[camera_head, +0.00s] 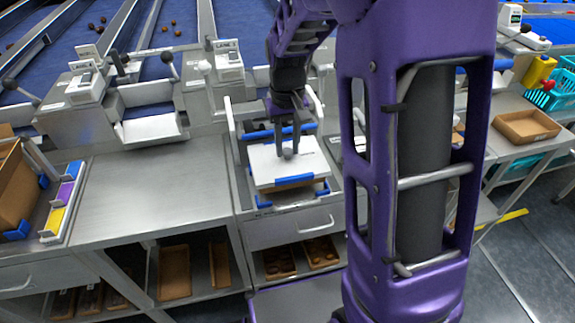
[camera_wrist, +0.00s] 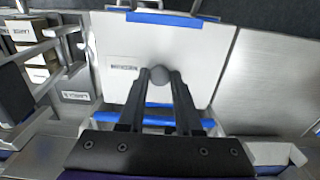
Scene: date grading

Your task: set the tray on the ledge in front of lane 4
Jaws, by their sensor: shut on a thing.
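My gripper (camera_wrist: 158,80) is shut on a round dark grey knob (camera_wrist: 157,71) on top of a flat white plate (camera_wrist: 200,62) with blue edges. In the head view the white plate (camera_head: 270,165) lies level inside a metal frame (camera_head: 236,150) on the bench, and my gripper (camera_head: 288,140) comes down on it from above. A brown edge shows under the plate; whether it is a tray I cannot tell. An empty brown tray (camera_head: 525,126) stands on a table at the right.
A lane unit with a white sign (camera_head: 228,60) stands behind the frame, with levers beside it. The steel bench top (camera_head: 150,190) left of the frame is clear. Brown trays (camera_head: 174,273) lie on shelves below. My purple column blocks the centre right.

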